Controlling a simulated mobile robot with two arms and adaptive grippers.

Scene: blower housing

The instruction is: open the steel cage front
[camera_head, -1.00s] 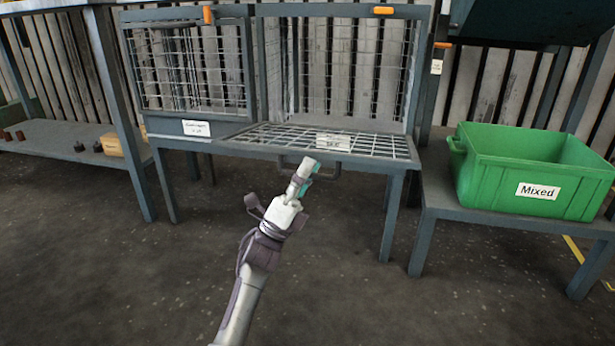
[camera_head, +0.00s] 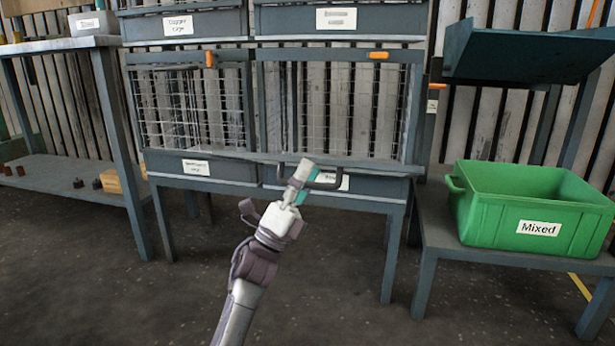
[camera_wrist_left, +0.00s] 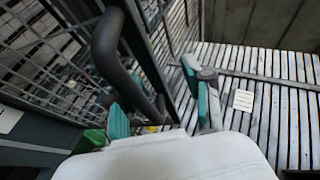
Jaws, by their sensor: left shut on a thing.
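The right steel cage (camera_head: 340,110) has wire mesh in a blue-grey frame, with an orange tab at its top. Its lower panel, with a white label partly hidden, shows in line with the left cage's panel. My right gripper is not in view.
A left cage (camera_head: 190,108) adjoins it, under labelled upper units. A green "Mixed" bin (camera_head: 530,205) stands on a low table at the right. A workbench (camera_head: 60,43) stands at the left. The floor before the cages is clear.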

